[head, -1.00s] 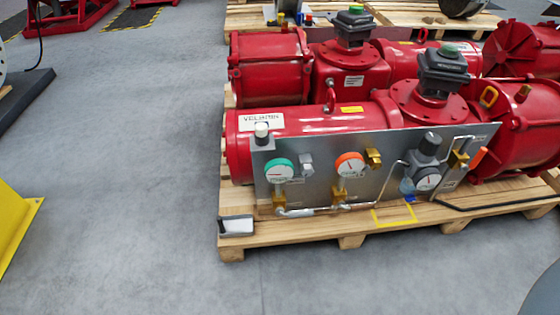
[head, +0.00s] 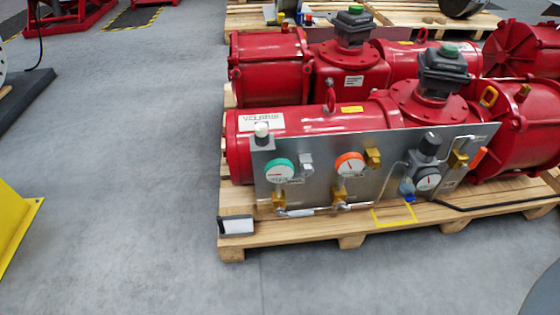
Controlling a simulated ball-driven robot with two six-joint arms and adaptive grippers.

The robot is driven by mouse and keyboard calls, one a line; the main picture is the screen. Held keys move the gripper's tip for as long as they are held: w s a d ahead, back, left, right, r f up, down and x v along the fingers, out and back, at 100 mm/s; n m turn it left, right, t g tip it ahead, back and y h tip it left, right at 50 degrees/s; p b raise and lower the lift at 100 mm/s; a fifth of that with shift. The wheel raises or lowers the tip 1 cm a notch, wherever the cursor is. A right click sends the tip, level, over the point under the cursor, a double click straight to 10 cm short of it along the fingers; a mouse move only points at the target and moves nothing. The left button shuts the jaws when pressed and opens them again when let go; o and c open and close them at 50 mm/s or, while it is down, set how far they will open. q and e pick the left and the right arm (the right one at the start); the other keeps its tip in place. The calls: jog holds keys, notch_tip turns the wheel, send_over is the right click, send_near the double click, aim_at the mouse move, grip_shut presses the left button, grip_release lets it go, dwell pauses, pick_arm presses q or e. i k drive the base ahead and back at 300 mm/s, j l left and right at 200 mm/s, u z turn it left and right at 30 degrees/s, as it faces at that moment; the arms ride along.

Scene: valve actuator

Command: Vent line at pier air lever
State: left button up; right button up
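A grey metal control panel (head: 325,182) stands upright in front of the nearer red valve actuator (head: 310,117) on a wooden pallet. It carries a green-rimmed gauge (head: 280,172), an orange-rimmed gauge (head: 350,164) and a black-topped regulator (head: 430,146) with its own gauge. An orange lever handle (head: 479,157) sticks up at the panel's right end. A small blue handle (head: 409,198) sits low, below the regulator. I cannot tell which of these is the pier air lever. Neither of my grippers is in view.
The wooden pallet (head: 345,241) rises from the grey floor, its front edge facing me. Open floor (head: 130,180) lies to the left. A yellow object (head: 15,225) stands at the left edge. A black hose (head: 500,205) runs off right.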

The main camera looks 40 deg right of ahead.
aim_at(483, 149)
jog(key=z, duration=2.6)
